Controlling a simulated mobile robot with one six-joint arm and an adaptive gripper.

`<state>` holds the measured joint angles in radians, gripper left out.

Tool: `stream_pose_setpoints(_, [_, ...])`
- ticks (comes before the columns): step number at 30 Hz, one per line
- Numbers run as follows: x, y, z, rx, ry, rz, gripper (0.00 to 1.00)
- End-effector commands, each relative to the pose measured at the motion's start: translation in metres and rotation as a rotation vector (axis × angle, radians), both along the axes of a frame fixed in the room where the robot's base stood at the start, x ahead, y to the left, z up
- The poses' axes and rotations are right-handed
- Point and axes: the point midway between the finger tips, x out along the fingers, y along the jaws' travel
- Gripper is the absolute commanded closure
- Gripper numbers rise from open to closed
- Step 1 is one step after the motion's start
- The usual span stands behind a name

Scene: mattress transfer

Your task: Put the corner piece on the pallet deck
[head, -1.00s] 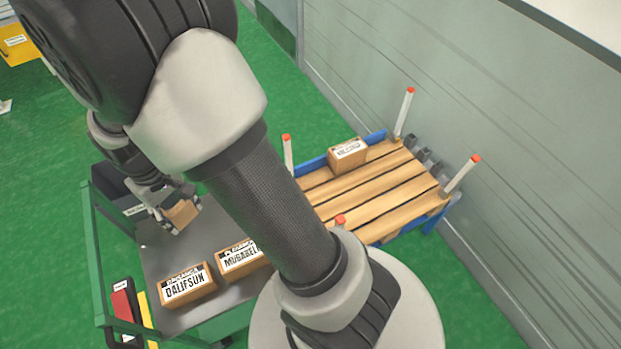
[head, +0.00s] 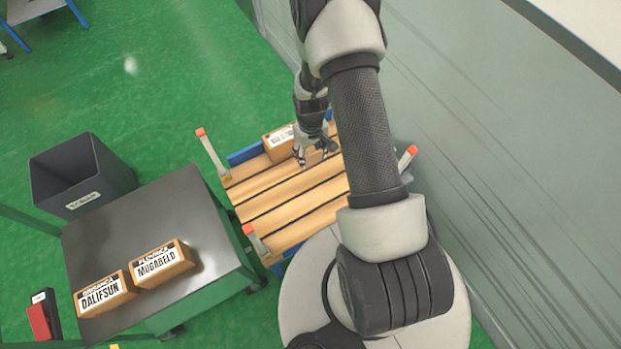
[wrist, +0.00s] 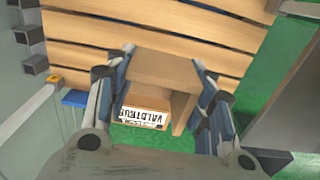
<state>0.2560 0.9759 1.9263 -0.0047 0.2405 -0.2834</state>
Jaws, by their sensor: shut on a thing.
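My gripper (head: 316,156) is over the far part of the pallet deck (head: 285,200) in the head view, close to the labelled box there. In the wrist view its fingers (wrist: 160,100) close from both sides on a plain brown corner piece (wrist: 165,68). The corner piece shows a flat face and a side wall in the wrist view; in the head view I cannot make it out clearly against the deck. The deck slats (wrist: 150,15) fill the upper wrist view. I cannot tell whether the piece touches the deck.
A labelled brown box (head: 277,143) sits at the deck's far edge; a labelled box face (wrist: 145,112) shows beyond the held piece. Orange-tipped posts (head: 211,153) stand at the deck corners. Two labelled boxes (head: 162,262) rest on the grey table (head: 190,215). A dark bin (head: 85,175) stands beyond.

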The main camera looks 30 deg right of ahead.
Motion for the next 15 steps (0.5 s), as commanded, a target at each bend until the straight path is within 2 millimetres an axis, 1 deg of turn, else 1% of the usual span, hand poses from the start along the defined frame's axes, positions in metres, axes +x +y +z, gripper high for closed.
stream_pose_setpoints(1, [-0.005,-0.006,-0.016,0.001,0.004,0.000,0.67])
stream_pose_setpoints(3, [-0.009,-0.012,-0.029,0.001,0.002,0.003,0.67])
stream_pose_setpoints(5, [-0.011,-0.015,-0.038,0.000,0.000,0.005,0.67])
stream_pose_setpoints(8, [-0.012,-0.017,-0.056,0.000,0.000,0.007,0.67])
stream_pose_setpoints(11, [-0.013,-0.016,-0.080,0.000,0.001,0.008,0.67])
stream_pose_setpoints(15, [-0.013,-0.016,-0.119,0.000,0.000,0.007,0.67])
